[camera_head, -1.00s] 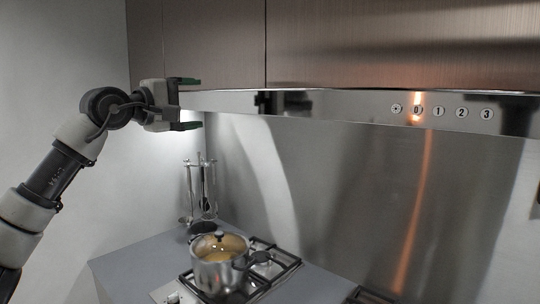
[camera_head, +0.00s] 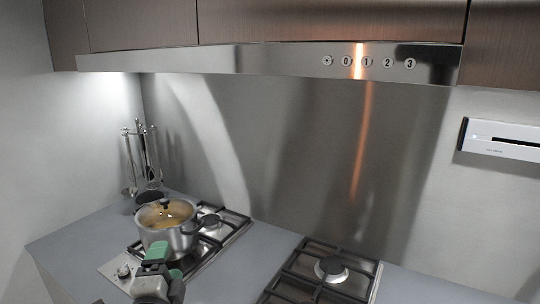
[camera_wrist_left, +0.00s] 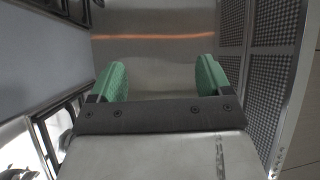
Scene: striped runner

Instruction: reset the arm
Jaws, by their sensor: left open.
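My left gripper (camera_head: 160,262) shows at the bottom of the head view, low in front of the pot. Its green-padded fingers point up and away. In the left wrist view the two green fingers (camera_wrist_left: 162,82) stand wide apart with nothing between them. From the head view I cannot tell whether the gripper touches the pot or only overlaps it. My right gripper is in neither view.
A lidded steel pot (camera_head: 168,228) stands on the left hob (camera_head: 222,238). A second hob (camera_head: 318,272) is at the right. A utensil rack (camera_head: 143,165) stands in the back corner. The range hood (camera_head: 260,58) with buttons spans above. Grey counter (camera_head: 262,262) between the hobs is clear.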

